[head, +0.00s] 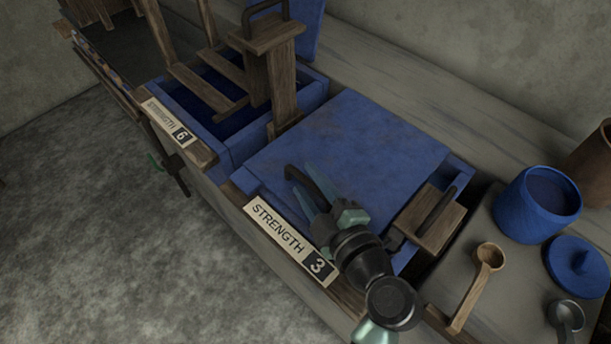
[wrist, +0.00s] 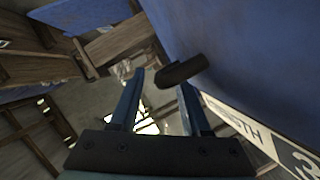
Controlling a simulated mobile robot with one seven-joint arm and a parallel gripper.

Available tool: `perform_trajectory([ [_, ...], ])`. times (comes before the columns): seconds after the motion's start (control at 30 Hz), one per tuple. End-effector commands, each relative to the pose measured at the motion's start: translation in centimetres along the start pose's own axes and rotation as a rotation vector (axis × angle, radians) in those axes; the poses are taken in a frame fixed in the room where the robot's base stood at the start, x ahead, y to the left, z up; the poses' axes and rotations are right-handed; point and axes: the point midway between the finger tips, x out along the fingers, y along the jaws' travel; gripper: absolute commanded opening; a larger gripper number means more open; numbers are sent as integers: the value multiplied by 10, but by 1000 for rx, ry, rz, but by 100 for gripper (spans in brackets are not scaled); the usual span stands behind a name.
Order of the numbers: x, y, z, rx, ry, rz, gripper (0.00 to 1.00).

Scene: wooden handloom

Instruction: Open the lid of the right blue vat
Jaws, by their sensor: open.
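The right blue vat has its flat blue lid (head: 345,140) lying closed over it, with a "STRENGTH 3" label (head: 290,240) on the front edge. A dark bar handle (head: 293,174) stands at the lid's front left part. My gripper (head: 313,184) is open at this handle, its two bluish fingers around or beside it. In the wrist view the handle (wrist: 180,72) shows by the right fingertip, and its end reaches into the gap of my gripper (wrist: 162,84). I cannot tell whether they touch. The blue lid (wrist: 250,60) fills the upper right there.
The left vat (head: 240,147), labelled "STRENGTH 6", stands open with a wooden frame (head: 275,75) in it. A wooden block with a dark handle (head: 430,218) is right of the lid. A blue pot (head: 540,205), its round lid (head: 577,265) and a wooden ladle (head: 478,285) are further right.

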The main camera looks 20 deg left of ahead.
Motion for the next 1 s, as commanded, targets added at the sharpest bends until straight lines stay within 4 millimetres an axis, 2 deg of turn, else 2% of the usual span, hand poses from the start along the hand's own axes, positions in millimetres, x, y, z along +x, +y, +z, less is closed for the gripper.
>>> perform_trajectory([
  [0.2, 16, 0, 0, 0, -1, 1, 47],
  [0.47, 18, 0, 0, 0, -1, 0, 47],
  [0.57, 18, 0, 0, 0, -1, 1, 33],
  [0.73, 17, 0, 0, 0, -1, 1, 2],
  [1.0, 17, 0, 0, 0, -1, 1, 0],
])
